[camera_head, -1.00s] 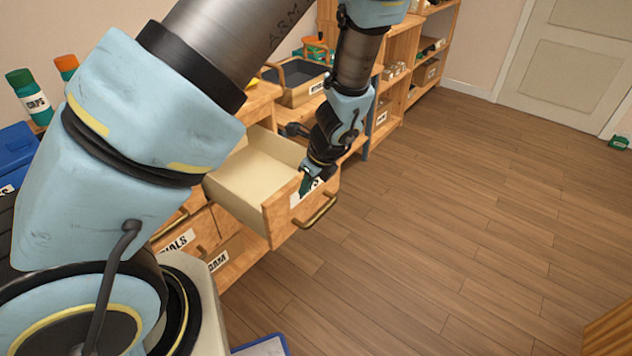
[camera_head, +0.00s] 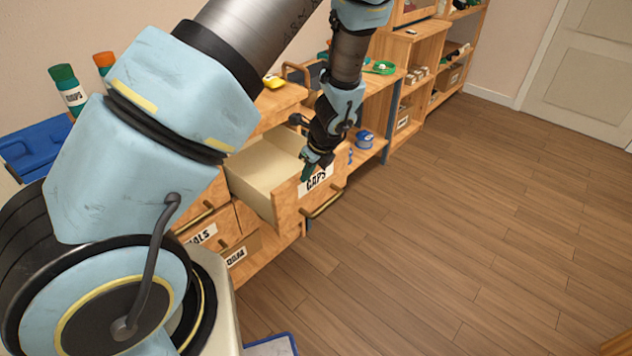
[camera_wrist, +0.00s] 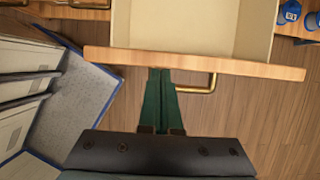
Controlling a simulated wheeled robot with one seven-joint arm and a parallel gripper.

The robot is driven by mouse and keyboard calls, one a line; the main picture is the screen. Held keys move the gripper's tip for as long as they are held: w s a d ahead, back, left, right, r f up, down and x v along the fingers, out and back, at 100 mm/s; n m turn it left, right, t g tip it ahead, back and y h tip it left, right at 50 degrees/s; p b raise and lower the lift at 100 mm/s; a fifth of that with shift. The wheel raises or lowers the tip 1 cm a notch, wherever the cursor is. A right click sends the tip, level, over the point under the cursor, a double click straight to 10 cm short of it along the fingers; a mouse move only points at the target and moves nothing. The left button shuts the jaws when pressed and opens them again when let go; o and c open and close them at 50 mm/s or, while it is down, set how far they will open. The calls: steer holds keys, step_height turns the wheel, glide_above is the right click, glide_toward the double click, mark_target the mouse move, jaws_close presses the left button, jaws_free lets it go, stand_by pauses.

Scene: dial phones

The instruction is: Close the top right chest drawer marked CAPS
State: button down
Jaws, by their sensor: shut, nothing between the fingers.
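The CAPS drawer (camera_head: 289,200) stands pulled out from the wooden chest, with its pale inside empty where I can see it. Its front carries a CAPS label and a brass bar handle (camera_head: 324,201). In the wrist view the drawer's front panel (camera_wrist: 230,65) runs across the picture, with the handle (camera_wrist: 205,88) to the right of the fingers. My gripper (camera_head: 308,176) is at the outer side of the drawer front, by the label. Its green fingers (camera_wrist: 160,75) are together and empty, tips at the front panel's edge; I cannot tell whether they touch it.
Lower drawers (camera_head: 201,236) sit below. A blue-edged board (camera_wrist: 75,95) with folders lies left in the wrist view. Blue items (camera_head: 363,139) rest on a shelf to the right. The wooden floor (camera_head: 450,220) right of the chest is clear.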

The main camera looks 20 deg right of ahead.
steer(key=w+a+p, duration=0.2)
steer(key=w+a, duration=0.2)
steer(key=w, duration=0.4)
steer(key=w+a+p, duration=0.1)
steer(key=w+a, duration=0.4)
steer(key=w, duration=0.3)
steer(key=shift+w+p, duration=0.25)
steer(key=shift+p, duration=0.15)
